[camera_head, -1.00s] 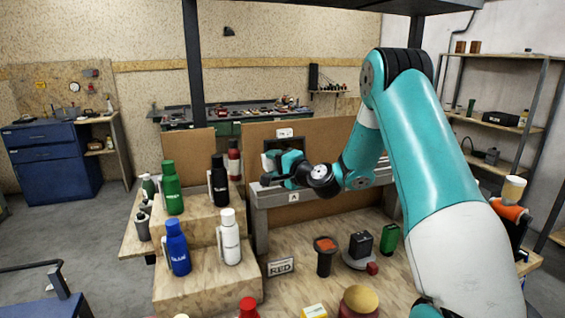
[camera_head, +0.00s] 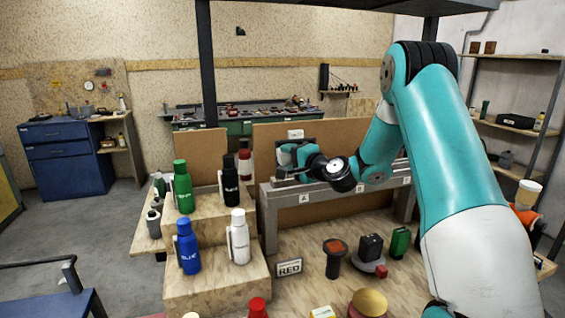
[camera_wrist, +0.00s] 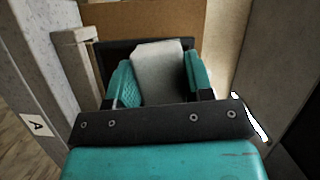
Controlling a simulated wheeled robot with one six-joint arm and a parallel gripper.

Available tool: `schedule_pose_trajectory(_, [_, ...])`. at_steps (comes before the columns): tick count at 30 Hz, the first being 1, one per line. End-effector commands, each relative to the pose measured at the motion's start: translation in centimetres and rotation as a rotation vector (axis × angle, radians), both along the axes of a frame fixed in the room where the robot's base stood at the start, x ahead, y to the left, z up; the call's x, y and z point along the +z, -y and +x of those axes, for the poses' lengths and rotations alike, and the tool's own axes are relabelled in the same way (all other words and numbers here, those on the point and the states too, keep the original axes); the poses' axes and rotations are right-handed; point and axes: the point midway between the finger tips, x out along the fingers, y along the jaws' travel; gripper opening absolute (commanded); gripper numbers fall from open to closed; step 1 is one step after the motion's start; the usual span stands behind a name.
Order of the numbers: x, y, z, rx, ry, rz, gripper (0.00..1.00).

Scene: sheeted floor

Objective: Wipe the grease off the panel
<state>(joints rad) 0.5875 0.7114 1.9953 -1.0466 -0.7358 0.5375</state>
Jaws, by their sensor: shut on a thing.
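My gripper (camera_wrist: 158,75) is shut on a pale grey, cloth-like or pad-like piece (camera_wrist: 157,62), which stands out between its teal fingers in the wrist view. A dark panel (camera_wrist: 103,52) lies right behind the piece. I cannot tell whether they touch. In the head view my gripper (camera_head: 290,157) is at the upright board behind the grey rail, in front of the dark panel (camera_head: 311,143), and hides most of it. The held piece is not clear there. I cannot make out any grease on the visible part of the panel.
A grey rail (camera_head: 344,187) with letter labels runs below the gripper. Wooden steps (camera_head: 215,291) with several bottles stand to the left. A dark-handled tool (camera_head: 334,259), a black block (camera_head: 371,246) and a green block (camera_head: 400,241) stand on the bench in front.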

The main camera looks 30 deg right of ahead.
Motion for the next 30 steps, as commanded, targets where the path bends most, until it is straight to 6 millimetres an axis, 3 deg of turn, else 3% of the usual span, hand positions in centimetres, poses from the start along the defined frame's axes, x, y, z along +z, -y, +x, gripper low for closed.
schedule_pose_trajectory(30, [0.0, 5.8, -1.3, -0.004, 0.002, -0.003, 0.28])
